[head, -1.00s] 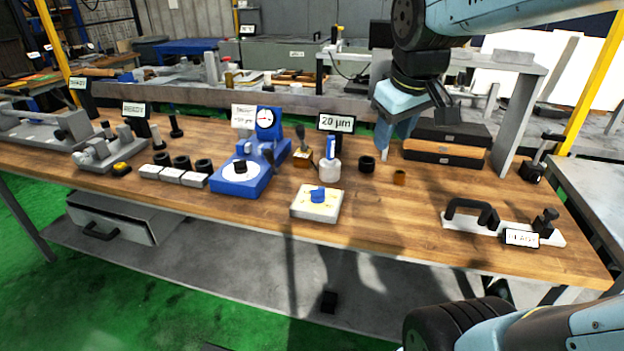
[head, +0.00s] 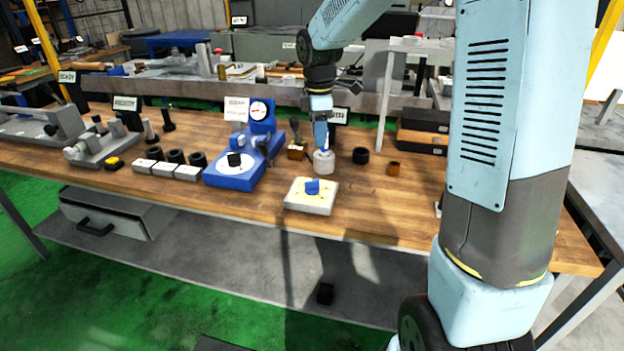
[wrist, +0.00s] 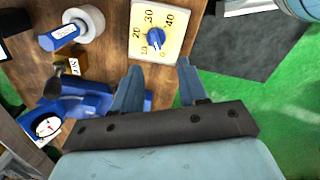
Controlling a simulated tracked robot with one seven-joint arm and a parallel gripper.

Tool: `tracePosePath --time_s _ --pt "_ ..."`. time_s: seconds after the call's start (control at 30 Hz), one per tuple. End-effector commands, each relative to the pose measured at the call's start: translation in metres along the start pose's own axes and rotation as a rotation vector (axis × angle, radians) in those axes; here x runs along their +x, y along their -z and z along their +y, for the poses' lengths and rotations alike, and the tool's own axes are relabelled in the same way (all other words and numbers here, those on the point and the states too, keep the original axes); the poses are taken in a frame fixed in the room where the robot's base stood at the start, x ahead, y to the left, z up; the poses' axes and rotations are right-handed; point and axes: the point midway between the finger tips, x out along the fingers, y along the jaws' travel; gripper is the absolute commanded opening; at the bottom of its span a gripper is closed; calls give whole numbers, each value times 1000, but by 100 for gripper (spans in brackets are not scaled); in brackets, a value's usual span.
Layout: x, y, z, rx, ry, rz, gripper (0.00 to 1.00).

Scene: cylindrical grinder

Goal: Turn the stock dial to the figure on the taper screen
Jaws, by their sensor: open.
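The stock dial is a cream block (head: 297,202) near the table's front edge with a blue knob (head: 312,187) on top. In the wrist view its plate (wrist: 142,18) shows figures from 0 to 40 around the knob (wrist: 155,45); I cannot tell exactly where the knob points. The taper screen (head: 339,116) is a small sign behind the bench items, partly covered by my gripper and unreadable now; a second ago it read 20 µm. My gripper (head: 321,130) is open and empty. In the wrist view its fingers (wrist: 160,88) are apart, with the dial beyond their tips.
A white pot (head: 323,163) with a blue top stands just behind the dial. A blue gauge stand (head: 232,180) with a round face is left of it. Bare wood lies right of the dial.

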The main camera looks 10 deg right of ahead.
Motion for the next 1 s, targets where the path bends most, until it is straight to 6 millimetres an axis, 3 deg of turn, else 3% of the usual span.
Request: tracePosePath --time_s 0.2,0.47,1.0 --pt "26 13 19 -131 39 17 43" --pt "42 15 21 -156 47 19 43" --pt "133 17 16 -155 49 19 43"
